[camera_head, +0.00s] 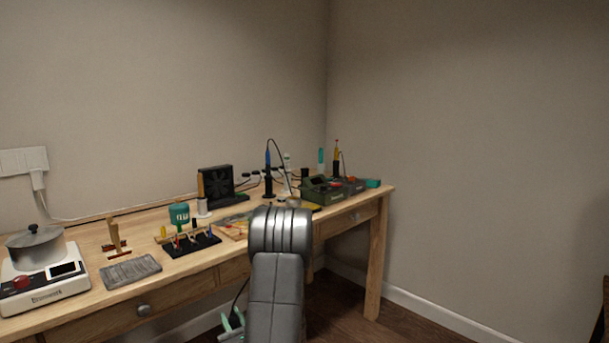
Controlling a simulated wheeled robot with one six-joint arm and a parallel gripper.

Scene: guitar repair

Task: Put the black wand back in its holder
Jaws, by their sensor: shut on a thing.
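I cannot make out the black wand for certain. A dark upright stand (268,187) at the back of the bench holds a slim tool with a blue part (267,158), and a dark cable arches from it to the right. Farther right, a yellow upright tool with a red tip (337,155) stands by a green and dark station (321,189). I cannot tell which of these is the wand's holder. My grey arm (277,275) rises in front of the bench and covers part of it. My gripper does not show clearly, so what it holds is hidden.
The wooden bench (96,264) carries a pot on a white heater (45,281), a grey mat (130,271), a black tool rack (190,245) and a black fan unit (217,186). A pale green thing (232,326) shows low beside my arm. Floor at right is clear.

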